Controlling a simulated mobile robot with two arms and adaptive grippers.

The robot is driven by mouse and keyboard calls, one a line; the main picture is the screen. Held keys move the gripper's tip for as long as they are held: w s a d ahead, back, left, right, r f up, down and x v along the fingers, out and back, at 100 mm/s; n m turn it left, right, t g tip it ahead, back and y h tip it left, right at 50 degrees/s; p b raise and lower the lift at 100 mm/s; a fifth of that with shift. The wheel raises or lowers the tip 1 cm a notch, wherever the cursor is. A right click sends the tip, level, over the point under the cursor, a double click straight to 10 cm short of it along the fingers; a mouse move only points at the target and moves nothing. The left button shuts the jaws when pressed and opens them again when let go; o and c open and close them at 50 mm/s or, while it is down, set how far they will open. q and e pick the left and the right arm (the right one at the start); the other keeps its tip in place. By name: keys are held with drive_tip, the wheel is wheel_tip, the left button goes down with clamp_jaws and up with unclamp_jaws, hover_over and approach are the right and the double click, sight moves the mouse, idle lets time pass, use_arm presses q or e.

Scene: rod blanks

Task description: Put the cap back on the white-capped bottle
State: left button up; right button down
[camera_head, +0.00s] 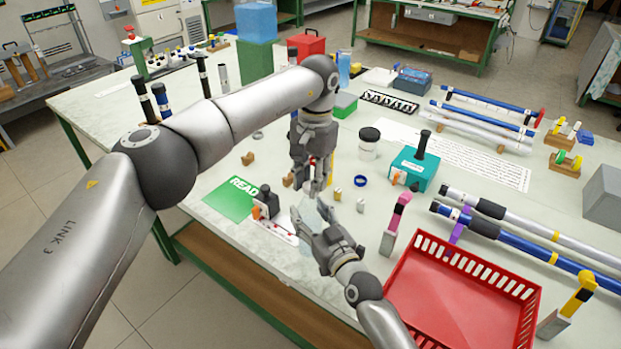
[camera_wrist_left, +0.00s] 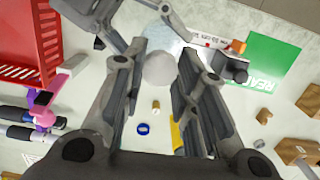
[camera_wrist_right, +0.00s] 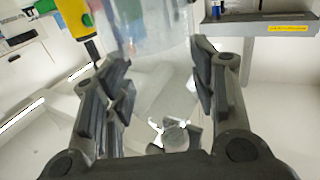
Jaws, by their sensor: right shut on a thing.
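My right gripper (camera_head: 322,238) is shut on a clear bottle (camera_head: 311,213), held just above the table's near edge. The bottle fills the space between the fingers in the right wrist view (camera_wrist_right: 150,45). My left gripper (camera_head: 316,186) is right above it, pointing down, with its fingers apart. In the left wrist view, a round whitish cap (camera_wrist_left: 159,70) lies between the left fingers, in line with the clear bottle (camera_wrist_left: 163,38) behind it. I cannot tell whether the cap touches the bottle's mouth or is seated on it.
A red crate (camera_head: 478,262) stands at the right front. A blue ring (camera_head: 360,181), a white jar with a black lid (camera_head: 368,143) and a teal box (camera_head: 415,172) stand behind the grippers.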

use_arm(q)
drive_tip(key=o, duration=0.4)
drive_tip(key=shift+c, duration=0.5)
